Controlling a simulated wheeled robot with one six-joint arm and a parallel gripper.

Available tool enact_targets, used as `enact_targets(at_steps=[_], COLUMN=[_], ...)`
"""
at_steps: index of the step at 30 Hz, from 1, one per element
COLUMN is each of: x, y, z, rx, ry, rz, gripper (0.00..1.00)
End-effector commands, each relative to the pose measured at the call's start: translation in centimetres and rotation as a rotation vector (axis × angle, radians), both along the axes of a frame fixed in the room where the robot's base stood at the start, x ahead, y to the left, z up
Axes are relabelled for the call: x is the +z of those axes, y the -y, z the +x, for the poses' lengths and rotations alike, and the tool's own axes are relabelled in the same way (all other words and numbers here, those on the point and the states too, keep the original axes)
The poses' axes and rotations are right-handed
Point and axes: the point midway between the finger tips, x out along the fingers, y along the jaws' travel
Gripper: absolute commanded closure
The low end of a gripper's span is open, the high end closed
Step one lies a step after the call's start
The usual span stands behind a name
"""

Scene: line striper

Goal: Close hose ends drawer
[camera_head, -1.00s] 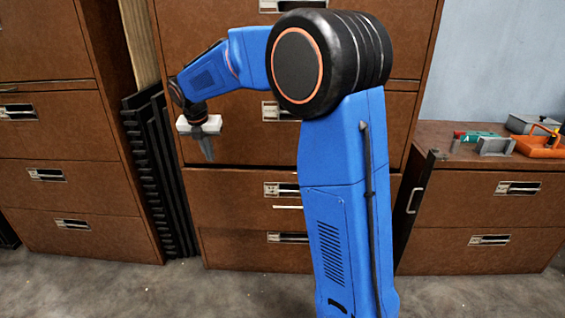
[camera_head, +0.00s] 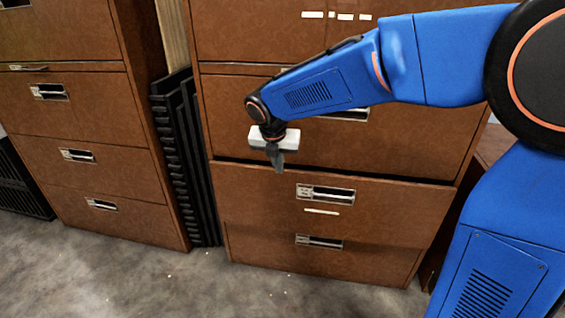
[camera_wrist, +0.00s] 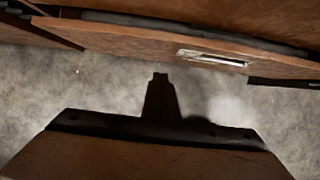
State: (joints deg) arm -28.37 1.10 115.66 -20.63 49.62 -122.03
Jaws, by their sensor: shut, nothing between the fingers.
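The drawer (camera_head: 385,205) is a brown front in the middle cabinet, with a metal label-holder handle and a small pale label strip below it. It stands out a little from the cabinet, with a dark gap along its top edge. In the wrist view its front (camera_wrist: 120,38) crosses the top, with the handle right of centre and a dark opening behind the edge. I cannot read its label. My gripper (camera_head: 278,161) is shut and empty, pointing down near the drawer's upper left part. In the wrist view my gripper (camera_wrist: 160,80) shows dark against the floor, apart from the drawer front.
Another closed-looking drawer (camera_head: 270,250) lies below. A brown cabinet (camera_head: 95,150) stands to the left, with black ribbed panels (camera_head: 187,150) in the gap between. The grey concrete floor (camera_head: 200,290) in front is clear. My arm hides part of the upper drawers.

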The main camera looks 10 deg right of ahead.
Motion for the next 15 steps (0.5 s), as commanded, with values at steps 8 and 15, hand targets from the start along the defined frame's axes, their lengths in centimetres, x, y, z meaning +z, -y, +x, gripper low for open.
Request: enact_targets(at_steps=[8,15], x=[-4.8,-6.6], y=[0.7,1.4], z=[1.7,4.2], rx=[0.000,-0.003], ry=[-0.004,-0.001], rz=[-0.002,-0.001], gripper=[1.00,1.00])
